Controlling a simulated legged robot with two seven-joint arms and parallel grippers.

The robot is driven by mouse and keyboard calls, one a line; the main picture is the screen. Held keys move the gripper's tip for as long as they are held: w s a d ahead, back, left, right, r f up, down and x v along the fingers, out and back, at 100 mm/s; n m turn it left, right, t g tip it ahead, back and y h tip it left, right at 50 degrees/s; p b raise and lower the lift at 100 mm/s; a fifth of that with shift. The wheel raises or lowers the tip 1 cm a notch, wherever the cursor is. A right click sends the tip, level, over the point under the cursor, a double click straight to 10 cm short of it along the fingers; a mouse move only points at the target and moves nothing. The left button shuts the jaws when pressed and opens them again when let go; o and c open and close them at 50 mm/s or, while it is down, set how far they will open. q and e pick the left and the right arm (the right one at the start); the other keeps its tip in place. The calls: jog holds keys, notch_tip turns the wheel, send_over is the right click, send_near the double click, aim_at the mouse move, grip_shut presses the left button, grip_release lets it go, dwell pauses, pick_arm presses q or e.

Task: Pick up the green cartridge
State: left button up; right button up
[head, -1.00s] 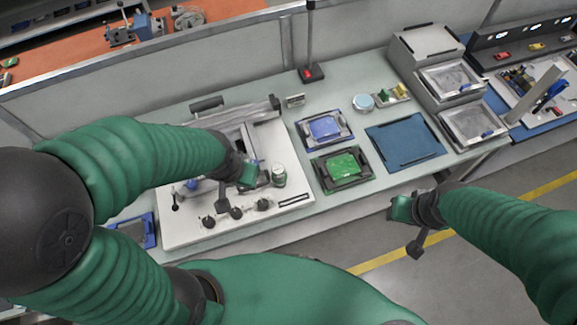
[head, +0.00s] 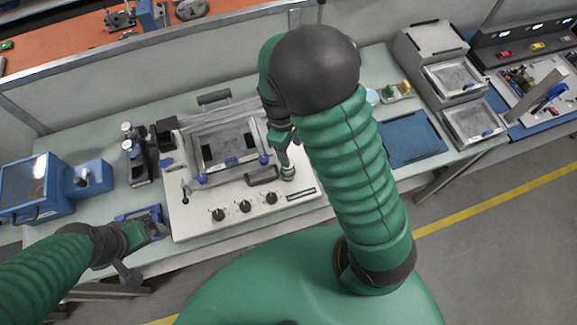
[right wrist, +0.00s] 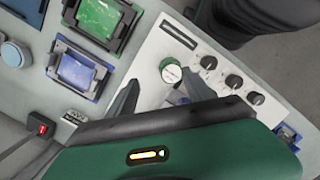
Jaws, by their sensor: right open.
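The green cartridge appears to be a small upright cylinder with a pale top and green side (head: 288,173), standing on the right part of the white panel; it also shows in the right wrist view (right wrist: 171,71). My right gripper (head: 286,163) reaches down over it. In the right wrist view its two dark fingers (right wrist: 160,80) are spread, with the cylinder between and slightly beyond their tips; contact cannot be told. My left gripper (head: 152,229) is at the lower left beside a blue-framed tray (head: 128,215); its fingers are unclear.
The white panel (head: 310,186) carries black knobs (head: 245,206) and a raised metal frame (head: 222,146) close left of the cylinder. The right wrist view shows a green board (right wrist: 98,16) and a blue one (right wrist: 78,72) in dark holders. A blue mat (head: 412,138) lies at right.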

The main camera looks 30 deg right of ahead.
aim_at(290, 171)
jog(key=f, duration=0.1)
jog(key=a+f, duration=0.1)
jog(key=f, duration=0.1)
jog(key=a+f, duration=0.1)
jog(key=f, duration=0.1)
jog(key=shift+s, duration=0.4)
jog(key=shift+a+f, duration=0.15)
jog(key=shift+f, duration=0.2)
jog(key=f, duration=0.1)
jog(key=d+f+p, duration=0.1)
jog(key=f, duration=0.3)
jog(key=shift+s+d+f, duration=0.15)
jog(key=shift+s+d, duration=0.05)
jog(key=shift+s, duration=0.1)
jog(key=shift+d+f, duration=0.1)
jog(key=shift+f, duration=0.05)
jog(key=shift+a, duration=0.4)
jog(key=c, duration=0.3)
jog(key=shift+a+r, duration=0.2)
jog(key=shift+a, duration=0.1)
jog(key=c, duration=0.5)
jog(key=shift+d, duration=0.2)
jog(key=c, duration=0.5)
pick_arm(q)
jog(key=shift+a+r, duration=0.6)
jog(key=shift+a, duration=0.15)
pick_arm(e)
jog(key=shift+d, duration=0.2)
grip_shut()
